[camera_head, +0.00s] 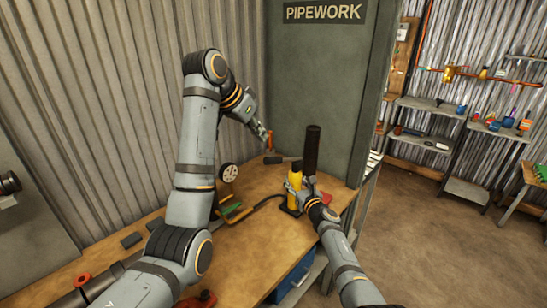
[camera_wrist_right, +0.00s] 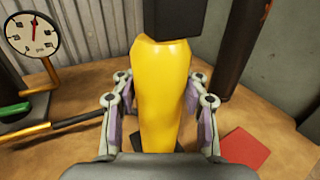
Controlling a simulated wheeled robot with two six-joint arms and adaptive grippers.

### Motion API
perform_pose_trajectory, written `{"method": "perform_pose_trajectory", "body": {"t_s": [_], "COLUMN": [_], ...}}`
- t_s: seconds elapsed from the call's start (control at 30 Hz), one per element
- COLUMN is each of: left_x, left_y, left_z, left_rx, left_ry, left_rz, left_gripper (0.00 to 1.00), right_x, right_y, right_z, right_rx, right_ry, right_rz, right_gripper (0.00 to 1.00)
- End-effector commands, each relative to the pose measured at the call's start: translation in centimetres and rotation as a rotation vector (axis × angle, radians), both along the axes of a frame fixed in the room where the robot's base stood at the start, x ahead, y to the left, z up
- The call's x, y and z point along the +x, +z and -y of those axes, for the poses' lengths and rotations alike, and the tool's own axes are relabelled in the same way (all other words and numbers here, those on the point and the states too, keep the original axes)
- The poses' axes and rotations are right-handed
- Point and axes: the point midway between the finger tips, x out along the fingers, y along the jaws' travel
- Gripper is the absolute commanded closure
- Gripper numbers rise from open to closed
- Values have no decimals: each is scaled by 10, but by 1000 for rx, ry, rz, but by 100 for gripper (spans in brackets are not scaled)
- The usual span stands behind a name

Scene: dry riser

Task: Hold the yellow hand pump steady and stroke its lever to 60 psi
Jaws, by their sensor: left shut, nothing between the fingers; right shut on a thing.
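The yellow hand pump (camera_head: 295,184) stands upright on the wooden bench. My right gripper (camera_head: 298,190) is shut on its body; in the right wrist view the pump (camera_wrist_right: 165,85) fills the space between the fingers (camera_wrist_right: 158,100). A black block caps the pump's top. A dark bar end (camera_head: 272,160), apparently the lever's grip, lies left of the pump top. My left gripper (camera_head: 264,134) is shut and empty above it, seemingly apart from it. A round white gauge (camera_wrist_right: 33,35) has its needle near upright; its figures are too small to read.
A dark upright cylinder (camera_head: 312,150) stands just behind the pump. A hose (camera_head: 262,202) runs from the pump toward the gauge. A flat red piece (camera_wrist_right: 245,148) lies right of the pump. A grey PIPEWORK panel (camera_head: 318,80) rises behind.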

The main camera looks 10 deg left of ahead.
Motion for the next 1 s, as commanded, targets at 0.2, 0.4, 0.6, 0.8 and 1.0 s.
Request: {"method": "perform_pose_trajectory", "body": {"t_s": [0.2,0.4,0.6,0.8,1.0], "left_x": [0,0,0,0,0], "left_y": [0,0,0,0,0], "left_z": [0,0,0,0,0], "left_rx": [0,-1,-1,-1,-1], "left_ry": [0,0,0,0,0], "left_rz": [0,1,1,1,1], "left_gripper": [100,100,100,100,100], "right_x": [0,0,0,0,-5], "right_y": [0,0,0,0,-1], "right_z": [1,1,0,0,2], "right_rx": [-2,-2,-1,-1,1], "right_ry": [-1,-1,0,0,3], "right_rz": [0,0,0,0,2], "right_gripper": [100,51,29,29,29]}}
